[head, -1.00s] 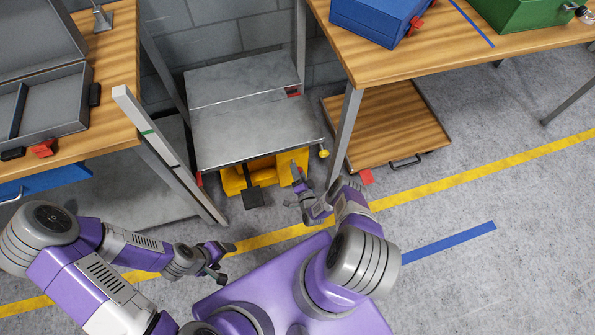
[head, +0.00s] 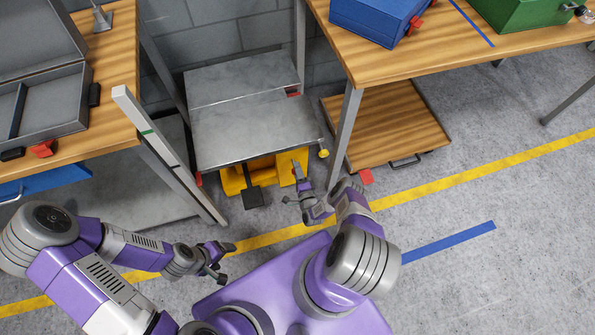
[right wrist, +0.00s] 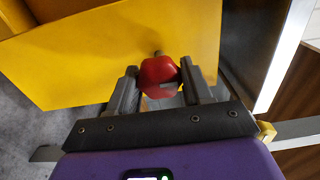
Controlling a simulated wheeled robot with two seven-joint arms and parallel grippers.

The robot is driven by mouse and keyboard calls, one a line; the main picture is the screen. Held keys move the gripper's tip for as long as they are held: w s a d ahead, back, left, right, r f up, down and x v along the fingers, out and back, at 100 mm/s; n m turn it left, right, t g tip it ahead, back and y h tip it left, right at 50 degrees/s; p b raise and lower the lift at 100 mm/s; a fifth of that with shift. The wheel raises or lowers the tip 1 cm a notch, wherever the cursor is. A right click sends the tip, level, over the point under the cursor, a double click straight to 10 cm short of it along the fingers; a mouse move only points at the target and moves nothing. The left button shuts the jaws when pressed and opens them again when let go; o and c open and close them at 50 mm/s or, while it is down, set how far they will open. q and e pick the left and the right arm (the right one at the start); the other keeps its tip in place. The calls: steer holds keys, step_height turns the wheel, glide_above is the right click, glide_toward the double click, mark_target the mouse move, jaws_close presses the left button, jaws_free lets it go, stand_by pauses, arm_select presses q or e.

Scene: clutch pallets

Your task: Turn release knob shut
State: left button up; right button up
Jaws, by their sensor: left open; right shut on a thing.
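The red release knob (right wrist: 158,76) sits on a short stem against the yellow housing (right wrist: 130,45) in the right wrist view. My right gripper (right wrist: 160,88) has one finger on each side of the knob and is shut on it. In the head view, my right gripper (head: 293,183) is at the right front of the yellow housing (head: 285,165), under the grey lift-table top (head: 255,125); the knob cannot be made out there. My left gripper (head: 217,267) is open and empty above the floor at lower left, well away from the lift table.
A black pedal (head: 253,197) sticks out in front of the yellow housing. A table leg (head: 346,132) and a low wooden platform (head: 385,125) stand to the right. A grey upright post (head: 170,155) stands at left. Floor in front is mostly clear.

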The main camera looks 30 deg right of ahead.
steer(key=o, duration=1)
